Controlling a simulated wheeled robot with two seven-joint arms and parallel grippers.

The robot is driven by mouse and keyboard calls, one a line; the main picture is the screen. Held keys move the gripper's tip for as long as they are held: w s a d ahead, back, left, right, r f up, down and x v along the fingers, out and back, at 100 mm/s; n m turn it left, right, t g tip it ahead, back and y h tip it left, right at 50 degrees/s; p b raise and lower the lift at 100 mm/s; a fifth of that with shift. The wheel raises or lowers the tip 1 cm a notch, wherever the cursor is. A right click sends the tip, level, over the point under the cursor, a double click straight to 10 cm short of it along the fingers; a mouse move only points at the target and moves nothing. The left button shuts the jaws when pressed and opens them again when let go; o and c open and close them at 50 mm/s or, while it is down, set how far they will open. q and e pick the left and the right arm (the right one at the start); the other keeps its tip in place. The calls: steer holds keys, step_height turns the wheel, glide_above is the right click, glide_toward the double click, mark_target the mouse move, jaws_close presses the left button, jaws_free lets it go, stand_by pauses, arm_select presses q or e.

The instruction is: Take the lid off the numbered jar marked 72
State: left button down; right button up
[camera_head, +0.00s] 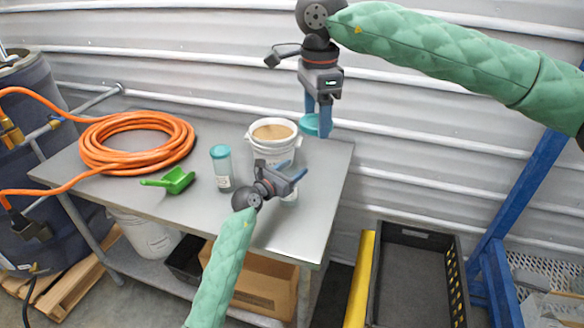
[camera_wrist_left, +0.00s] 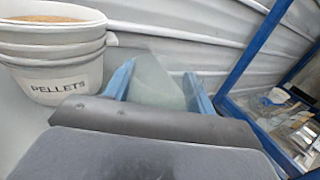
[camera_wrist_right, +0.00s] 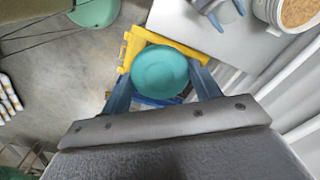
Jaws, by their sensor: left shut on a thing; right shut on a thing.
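My right gripper (camera_head: 318,118) is shut on a teal lid (camera_wrist_right: 160,72), held in the air beyond the table's right end; the lid also shows in the head view (camera_head: 311,125). My left gripper (camera_head: 294,169) is shut on a translucent, pale jar (camera_wrist_left: 160,82) near the table's right edge. The jar's top shows no lid on it, and its lower part shows below the gripper in the head view (camera_head: 290,195). I cannot read a number on it. A second jar (camera_head: 223,180) with a teal lid stands upright to the left; its label is too small to read.
A white pellet bucket (camera_wrist_left: 65,72) stands behind the held jar. A green scoop (camera_head: 172,181) and a coiled orange hose (camera_head: 135,122) lie on the left of the metal table (camera_head: 205,215). A black crate (camera_head: 455,285) stands on the floor at the right.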

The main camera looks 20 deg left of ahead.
arm_select(q)
steer(key=shift+f, duration=0.15)
steer(key=c, duration=0.5)
jaws_free()
